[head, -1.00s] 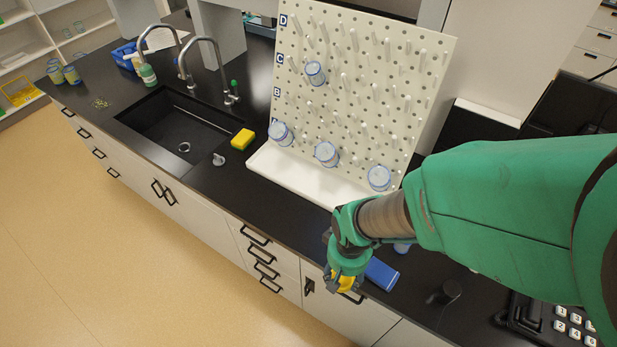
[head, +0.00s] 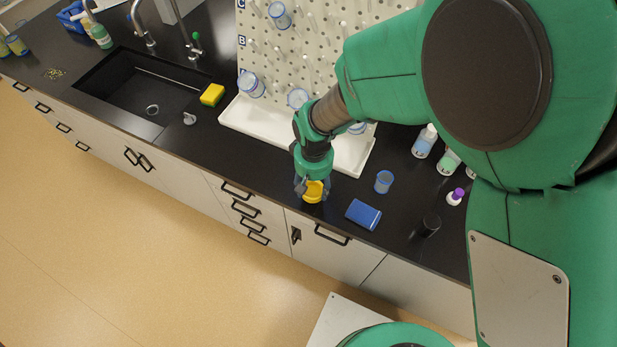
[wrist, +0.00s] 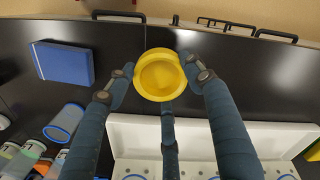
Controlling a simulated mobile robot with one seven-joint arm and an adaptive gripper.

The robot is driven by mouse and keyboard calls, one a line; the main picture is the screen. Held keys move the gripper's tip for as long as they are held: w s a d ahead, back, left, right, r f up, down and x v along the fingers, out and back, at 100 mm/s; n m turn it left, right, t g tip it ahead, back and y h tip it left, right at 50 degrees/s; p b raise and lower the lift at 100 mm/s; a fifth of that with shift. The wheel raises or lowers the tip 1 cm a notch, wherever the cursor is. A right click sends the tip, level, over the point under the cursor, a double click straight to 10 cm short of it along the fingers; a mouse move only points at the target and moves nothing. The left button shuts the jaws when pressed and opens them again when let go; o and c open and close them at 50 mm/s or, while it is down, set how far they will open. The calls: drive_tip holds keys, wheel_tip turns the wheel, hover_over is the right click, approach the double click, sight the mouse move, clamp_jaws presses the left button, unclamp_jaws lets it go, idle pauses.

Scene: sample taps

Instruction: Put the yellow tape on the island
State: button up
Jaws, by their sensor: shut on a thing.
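The dark counter top (wrist: 240,85) shows beneath. I cannot tell how high the tape is above the counter.
A blue box (head: 363,214) and a blue-rimmed beaker (head: 384,182) stand right of my gripper. A dark cylinder (head: 427,226) and several bottles are farther right. The pegboard's white tray (head: 245,118) lies behind. A yellow sponge (head: 212,95) lies by the sink (head: 140,100).

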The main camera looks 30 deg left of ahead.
drive_tip(key=shift+w+a+f, duration=0.15)
drive_tip(key=shift+w+a, duration=0.7)
drive_tip(key=shift+w+a+f, duration=0.1)
drive_tip(key=shift+w+a, duration=0.7)
drive_tip(key=shift+w, duration=0.05)
drive_tip(key=shift+f+b, duration=0.35)
drive_tip(key=shift+f, duration=1.35)
drive_tip(key=shift+f, duration=0.15)
drive_tip(key=o, duration=1.2)
drive_tip(key=shift+c, duration=0.2)
wheel_tip(320, 180, up, 12)
drive_tip(key=p, duration=0.1)
